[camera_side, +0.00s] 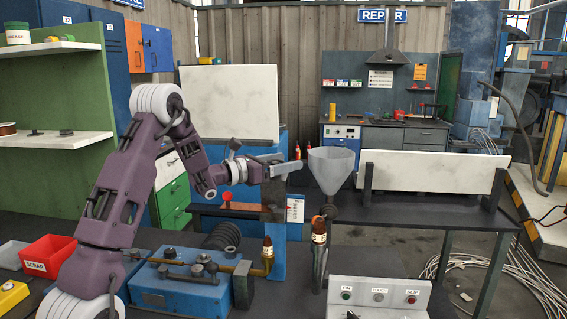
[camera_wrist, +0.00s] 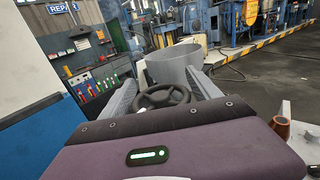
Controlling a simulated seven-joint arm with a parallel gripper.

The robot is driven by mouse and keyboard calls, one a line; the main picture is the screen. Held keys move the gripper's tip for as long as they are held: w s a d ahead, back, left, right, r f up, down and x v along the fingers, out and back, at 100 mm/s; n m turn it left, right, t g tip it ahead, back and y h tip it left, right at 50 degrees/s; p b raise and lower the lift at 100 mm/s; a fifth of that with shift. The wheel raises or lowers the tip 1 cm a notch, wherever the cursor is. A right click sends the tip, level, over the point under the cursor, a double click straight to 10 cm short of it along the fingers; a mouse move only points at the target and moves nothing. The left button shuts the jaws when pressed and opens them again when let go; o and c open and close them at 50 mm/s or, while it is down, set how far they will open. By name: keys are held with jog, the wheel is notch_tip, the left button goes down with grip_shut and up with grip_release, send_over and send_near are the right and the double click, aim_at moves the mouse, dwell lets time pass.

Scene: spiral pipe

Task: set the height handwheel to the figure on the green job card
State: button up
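A black spoked handwheel (camera_wrist: 163,97) shows in the wrist view between the two grey fingers of my gripper (camera_wrist: 160,82). The fingers stand apart, one on each side of the wheel. I cannot tell whether they press on its rim. In the side view my gripper (camera_side: 287,165) is at the top of a blue-grey post (camera_side: 273,198), just left of a grey funnel (camera_side: 333,168). A white and blue card (camera_side: 295,209) hangs beside the post, too small to read. I cannot make out a green job card or the wheel's setting.
The funnel also shows beyond the fingers in the wrist view (camera_wrist: 175,63). A blue machine (camera_side: 180,290) with a brass pipe stands below my arm. A red scrap bin (camera_side: 48,256) is at left. A panel with buttons (camera_side: 378,297) is at the front right.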

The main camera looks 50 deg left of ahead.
jog(key=c, duration=1)
jog(key=shift+d+m+h, duration=0.15)
jog(key=shift+m+h, duration=0.35)
jog(key=shift+h, duration=0.3)
jog(key=o, duration=1.4)
jog(key=shift+s, duration=0.1)
jog(key=s, duration=0.4)
jog(key=s+a, duration=0.1)
jog(key=s, duration=0.1)
jog(key=shift+s, duration=0.4)
